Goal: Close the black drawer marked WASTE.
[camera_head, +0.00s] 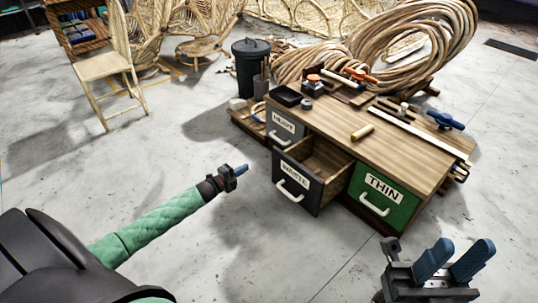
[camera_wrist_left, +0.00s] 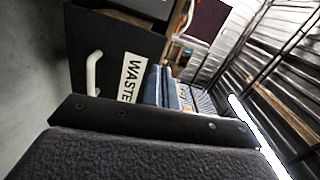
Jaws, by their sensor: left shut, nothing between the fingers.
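The black drawer marked WASTE (camera_head: 310,196) is pulled out of the wooden workbench, and its empty-looking wooden inside shows. Its white handle (camera_head: 292,189) is on the front, below the label. My left gripper (camera_head: 243,169) is shut and empty, to the left of the drawer front and apart from it in the head view. In the left wrist view the drawer front (camera_wrist_left: 110,35) appears turned sideways, with its handle (camera_wrist_left: 93,73) and label beyond my blue fingertips (camera_wrist_left: 163,84). My right gripper (camera_head: 456,262) is open and empty at the lower right.
The workbench (camera_head: 400,150) also has a green THIN drawer (camera_head: 382,197) and a grey drawer (camera_head: 285,127), both shut. Tools and rattan coils (camera_head: 420,40) lie on and behind it. A black bin (camera_head: 250,68) stands behind. Floor left of the drawer is clear.

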